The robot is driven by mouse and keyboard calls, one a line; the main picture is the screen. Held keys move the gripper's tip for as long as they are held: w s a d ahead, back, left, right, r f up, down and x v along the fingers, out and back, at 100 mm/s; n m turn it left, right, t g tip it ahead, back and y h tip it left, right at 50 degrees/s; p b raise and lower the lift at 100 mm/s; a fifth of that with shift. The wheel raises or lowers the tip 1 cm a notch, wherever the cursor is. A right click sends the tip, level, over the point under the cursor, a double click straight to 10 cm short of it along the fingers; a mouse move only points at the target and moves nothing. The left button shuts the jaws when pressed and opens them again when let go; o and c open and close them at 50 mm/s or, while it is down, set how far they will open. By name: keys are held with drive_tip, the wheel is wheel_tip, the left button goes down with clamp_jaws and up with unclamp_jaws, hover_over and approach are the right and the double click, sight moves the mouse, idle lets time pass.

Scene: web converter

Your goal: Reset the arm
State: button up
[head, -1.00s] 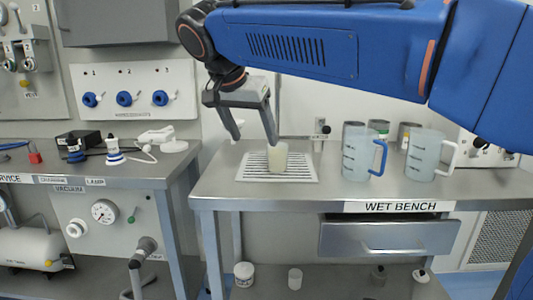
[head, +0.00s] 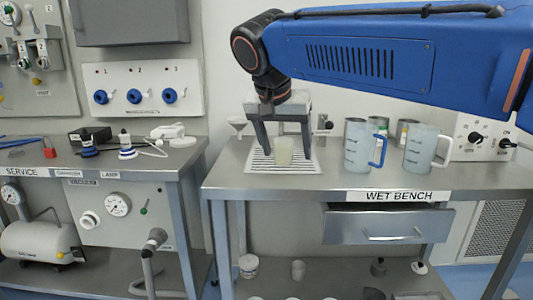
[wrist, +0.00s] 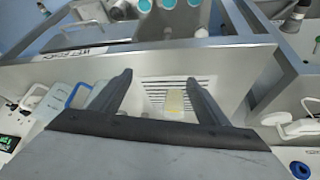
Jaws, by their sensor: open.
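My gripper (head: 285,150) is open above the wet bench, with its fingers pointing down. A pale yellowish cup (head: 284,151) stands upright on the slotted drain tray (head: 262,165). In the head view the cup appears between the two fingers. The wrist view also shows the cup (wrist: 175,101) between my spread fingers (wrist: 158,92), apart from both, on the slotted tray (wrist: 152,90). Nothing is held. My blue arm reaches in from the upper right.
A blue-handled jug (head: 360,150) and a white-handled jug (head: 420,150) stand right of the tray, with metal cans (head: 355,121) behind. A funnel (head: 237,125) is at the wall. The service bench (head: 100,165) is left, across a gap. The bench front is clear.

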drive_tip(key=s+d+f+n+y, duration=0.1)
drive_tip(key=s+d+f+n, duration=0.1)
drive_tip(key=s+d+f, duration=0.65)
drive_tip(key=s+d+f+n+y, duration=0.1)
drive_tip(key=s+d+f, duration=0.5)
drive_tip(key=d+f, duration=0.5)
drive_tip(key=s+d+f, duration=0.5)
drive_tip(key=s+f, duration=0.2)
drive_tip(key=s, duration=0.1)
drive_tip(key=shift+f+n, duration=0.35)
drive_tip(key=shift+n, duration=0.05)
